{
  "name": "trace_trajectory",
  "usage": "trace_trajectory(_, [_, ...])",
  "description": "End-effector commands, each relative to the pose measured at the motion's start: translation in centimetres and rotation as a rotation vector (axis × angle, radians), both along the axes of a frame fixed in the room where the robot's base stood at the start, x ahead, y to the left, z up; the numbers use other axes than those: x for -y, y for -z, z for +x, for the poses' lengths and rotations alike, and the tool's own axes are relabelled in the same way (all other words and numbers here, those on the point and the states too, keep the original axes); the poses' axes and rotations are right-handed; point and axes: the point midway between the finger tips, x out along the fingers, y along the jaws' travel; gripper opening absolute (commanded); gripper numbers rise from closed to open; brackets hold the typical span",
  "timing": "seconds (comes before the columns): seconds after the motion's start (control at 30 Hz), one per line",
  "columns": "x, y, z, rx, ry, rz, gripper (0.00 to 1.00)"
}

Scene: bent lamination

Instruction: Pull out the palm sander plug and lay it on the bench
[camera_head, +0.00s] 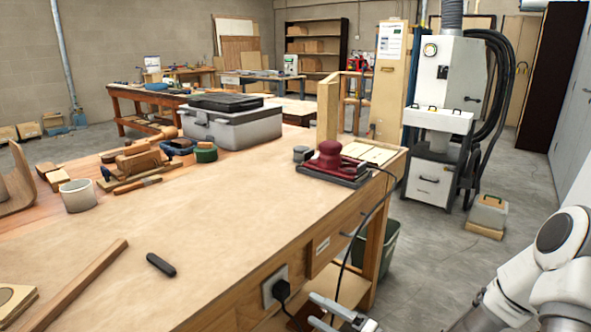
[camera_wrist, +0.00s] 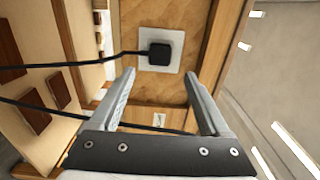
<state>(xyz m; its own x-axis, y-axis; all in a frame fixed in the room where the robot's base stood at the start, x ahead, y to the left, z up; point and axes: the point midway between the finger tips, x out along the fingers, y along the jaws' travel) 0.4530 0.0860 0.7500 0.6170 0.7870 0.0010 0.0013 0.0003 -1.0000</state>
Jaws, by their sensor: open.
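The palm sander (camera_head: 331,161) is dark red with a black base and sits on the bench (camera_head: 220,211) near its far right corner. Its black cord hangs over the bench's edge. The black plug (camera_head: 281,290) sits in a pale socket plate (camera_head: 268,285) on the bench's front side. In the wrist view the plug (camera_wrist: 160,53) is against the plate (camera_wrist: 145,64), with its cord running left. My gripper (camera_head: 338,312) is low in front of the bench side, right of the plug. In the wrist view my gripper (camera_wrist: 158,82) is open and empty, its fingers pointing toward the plug, apart from it.
A black handheld object (camera_head: 161,265) and a wooden strip (camera_head: 75,288) lie on the bench top. A grey toolbox (camera_head: 232,124), a white cup (camera_head: 77,196) and hand tools stand farther back. The bench's middle is clear. A green bin (camera_head: 379,250) stands beside the bench.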

Motion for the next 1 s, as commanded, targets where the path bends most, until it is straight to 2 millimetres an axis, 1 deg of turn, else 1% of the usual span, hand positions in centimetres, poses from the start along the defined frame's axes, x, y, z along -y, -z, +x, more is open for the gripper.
trace_trajectory(0.17, [-0.1, 0.0, 0.0, 0.000, -0.002, 0.000, 0.80])
trace_trajectory(0.27, [-0.6, 0.0, 0.4, 0.000, -0.003, 0.000, 0.80])
trace_trajectory(0.37, [-1.4, 0.0, 1.0, 0.001, -0.005, 0.001, 0.80])
trace_trajectory(0.73, [-5.5, 0.1, 4.1, 0.001, -0.006, -0.001, 0.80])
trace_trajectory(0.9, [-6.7, 0.1, 5.1, 0.000, -0.004, -0.001, 0.80])
trace_trajectory(1.0, [-7.0, 0.0, 5.4, -0.001, -0.003, -0.001, 0.80])
